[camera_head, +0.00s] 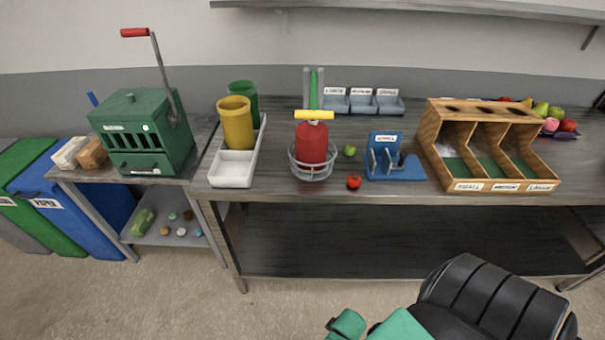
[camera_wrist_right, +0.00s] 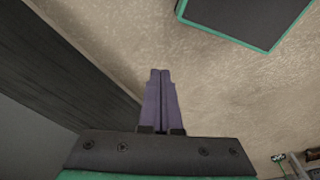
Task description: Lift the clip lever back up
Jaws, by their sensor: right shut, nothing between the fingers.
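No part in view is marked as the clip lever. On the table, a yellow crossbar (camera_head: 314,114) lies level across the top of a red cylinder-shaped thing (camera_head: 311,145), in front of an upright green post (camera_head: 313,88). The red thing sits in a round wire basket (camera_head: 310,174). A small blue stand (camera_head: 396,172) with a label and pale upright prongs is to its right. My right gripper (camera_wrist_right: 161,75) has its purple fingers together, empty, above the floor and beside a dark table or shelf edge. My left gripper is not in view.
A green press (camera_head: 142,140) with a raised red-handled lever (camera_head: 134,32) stands at left. A wooden sorter (camera_head: 465,186) is at right. A red fruit (camera_head: 354,182) and a green fruit (camera_head: 350,150) lie mid-table.

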